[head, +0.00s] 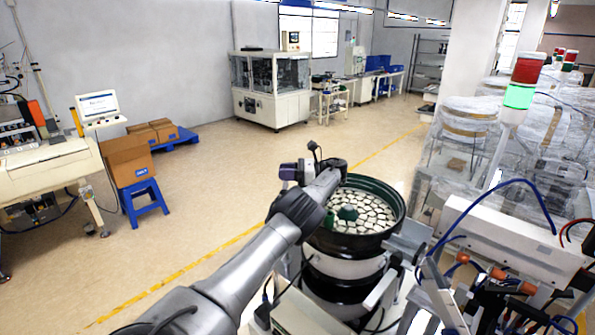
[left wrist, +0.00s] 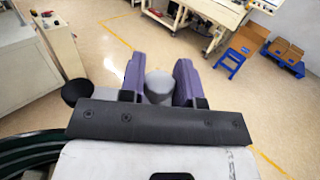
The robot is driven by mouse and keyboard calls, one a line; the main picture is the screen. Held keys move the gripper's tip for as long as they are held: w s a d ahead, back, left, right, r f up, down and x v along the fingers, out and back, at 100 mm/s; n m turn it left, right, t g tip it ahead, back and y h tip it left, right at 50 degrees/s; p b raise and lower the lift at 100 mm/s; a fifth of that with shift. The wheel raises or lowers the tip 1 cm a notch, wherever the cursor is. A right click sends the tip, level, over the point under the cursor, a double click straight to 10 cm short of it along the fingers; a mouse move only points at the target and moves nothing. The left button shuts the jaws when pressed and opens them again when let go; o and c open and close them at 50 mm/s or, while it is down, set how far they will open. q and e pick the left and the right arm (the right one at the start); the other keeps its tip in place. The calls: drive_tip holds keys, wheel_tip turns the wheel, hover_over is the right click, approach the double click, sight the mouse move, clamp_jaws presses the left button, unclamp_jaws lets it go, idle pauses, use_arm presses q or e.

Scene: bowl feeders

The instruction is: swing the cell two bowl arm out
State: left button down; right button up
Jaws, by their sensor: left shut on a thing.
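The bowl feeder (head: 391,231) stands right of centre in the head view, a dark green bowl full of pale discs. My left arm reaches over its left rim. My left gripper (head: 291,172) is beside the bowl's far left edge. In the left wrist view, its two purple fingers (left wrist: 159,73) stand on either side of a grey round-topped knob (left wrist: 158,87) and are shut on it. I take the knob to be part of the bowl arm, but the rest of that arm is hidden. My right gripper is not in view.
A signal tower (head: 520,95) showing green and wrapped machines (head: 470,150) stand close at right, with hoses and cables. Open floor (head: 215,215) lies left of the bowl. A blue stool (head: 145,208) with a cardboard box (head: 128,160) stands farther left.

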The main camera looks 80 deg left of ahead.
use_arm(q)
drive_tip(key=shift+f, duration=0.1)
drive_tip(key=c, duration=0.9)
unclamp_jaws()
drive_tip(key=shift+s, duration=0.1)
drive_tip(key=shift+o, duration=0.4)
